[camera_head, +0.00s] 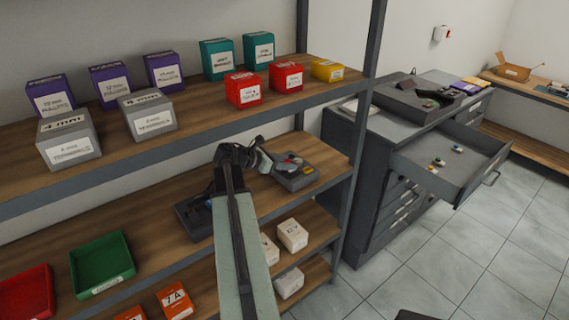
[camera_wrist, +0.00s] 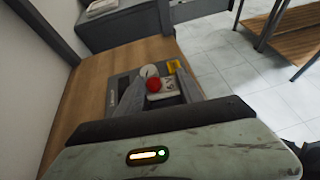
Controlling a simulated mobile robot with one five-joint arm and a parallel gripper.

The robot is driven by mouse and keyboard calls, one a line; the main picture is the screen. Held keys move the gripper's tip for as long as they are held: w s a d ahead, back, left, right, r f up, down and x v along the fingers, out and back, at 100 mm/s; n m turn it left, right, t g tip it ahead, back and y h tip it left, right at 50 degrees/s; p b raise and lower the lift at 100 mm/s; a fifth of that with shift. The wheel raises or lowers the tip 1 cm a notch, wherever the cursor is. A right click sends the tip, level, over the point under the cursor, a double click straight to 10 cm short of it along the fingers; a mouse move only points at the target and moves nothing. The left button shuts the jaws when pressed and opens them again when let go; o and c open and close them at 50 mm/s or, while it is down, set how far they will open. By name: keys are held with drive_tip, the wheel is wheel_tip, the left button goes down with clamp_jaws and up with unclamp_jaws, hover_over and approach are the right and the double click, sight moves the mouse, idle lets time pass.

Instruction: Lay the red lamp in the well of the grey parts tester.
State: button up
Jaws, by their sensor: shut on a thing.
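The grey parts tester (camera_head: 297,183) sits at the right end of the middle shelf. In the wrist view it (camera_wrist: 120,86) lies under my fingers, with a pale round dial and a yellow patch on its top. My gripper (camera_head: 272,161) is over the tester's left part. In the wrist view my gripper (camera_wrist: 157,84) is shut on the red lamp (camera_wrist: 154,85), whose round red top shows between the fingers. The well is hidden or too small to make out, and I cannot tell whether the lamp touches the tester.
The upper shelf above holds several labelled boxes (camera_head: 243,89). A dark device (camera_head: 196,217) stands left of the tester, behind my arm. A green bin (camera_head: 101,265) is further left. A grey cabinet with an open drawer (camera_head: 449,165) stands to the right. A shelf post (camera_head: 357,150) is close by.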

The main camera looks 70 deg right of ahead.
drive_tip(key=shift+f+b, duration=0.45)
idle(1.0)
drive_tip(key=o, duration=1.4)
drive_tip(key=shift+r, duration=0.15)
wheel_tip(320, 180, up, 7)
drive_tip(key=p, duration=0.7)
drive_tip(key=shift+s, duration=0.1)
